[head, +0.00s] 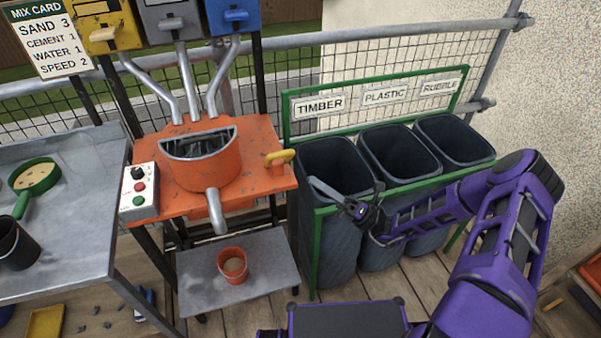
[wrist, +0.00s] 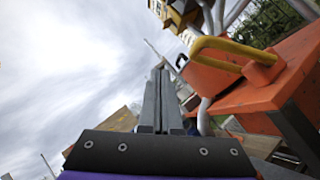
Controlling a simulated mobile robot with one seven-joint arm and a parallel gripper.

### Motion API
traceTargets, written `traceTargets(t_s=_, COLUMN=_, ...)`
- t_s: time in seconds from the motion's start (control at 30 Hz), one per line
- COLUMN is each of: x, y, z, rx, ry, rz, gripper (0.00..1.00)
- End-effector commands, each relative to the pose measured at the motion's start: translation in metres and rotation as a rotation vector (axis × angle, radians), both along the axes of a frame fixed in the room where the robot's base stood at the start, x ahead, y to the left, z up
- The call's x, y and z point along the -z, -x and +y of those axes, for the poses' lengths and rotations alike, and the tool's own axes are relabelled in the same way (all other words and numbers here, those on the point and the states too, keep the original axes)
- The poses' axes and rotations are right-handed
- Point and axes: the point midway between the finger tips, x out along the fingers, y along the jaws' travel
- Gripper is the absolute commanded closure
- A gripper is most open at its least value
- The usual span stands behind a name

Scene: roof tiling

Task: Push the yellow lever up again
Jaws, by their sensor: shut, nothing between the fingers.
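A yellow lever (head: 279,157) is mounted at the right edge of the orange mixer table (head: 262,185). In the wrist view the lever (wrist: 228,46) is a bent yellow bar on an orange block, above and right of my fingers. My gripper (head: 313,181) is shut and empty, its fingers pointing left. Its tips are below and right of the lever, apart from it in the wrist view (wrist: 159,76). An orange mixer drum (head: 205,172) with a spout stands on the table. A yellow hopper (head: 105,25) with its own yellow handle is at the upper left.
Timber, plastic and rubble bins (head: 335,225) in a green frame stand under and behind my arm. An orange bucket (head: 232,264) sits on a low grey shelf (head: 262,255). A control box (head: 139,190) is left of the drum. Air right of the table is open.

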Motion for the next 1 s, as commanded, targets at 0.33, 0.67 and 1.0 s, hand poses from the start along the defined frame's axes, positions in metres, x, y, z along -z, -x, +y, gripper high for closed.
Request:
traceTargets(t_s=0.33, x=0.007, y=0.016, z=-0.029, rx=-0.001, ry=0.001, rz=0.000, gripper=1.00)
traceTargets(t_s=0.67, x=0.007, y=0.016, z=-0.030, rx=-0.001, ry=0.001, rz=0.000, gripper=1.00)
traceTargets(t_s=1.0, x=0.020, y=0.026, z=-0.011, rx=-0.097, ry=0.103, rz=0.008, gripper=1.00)
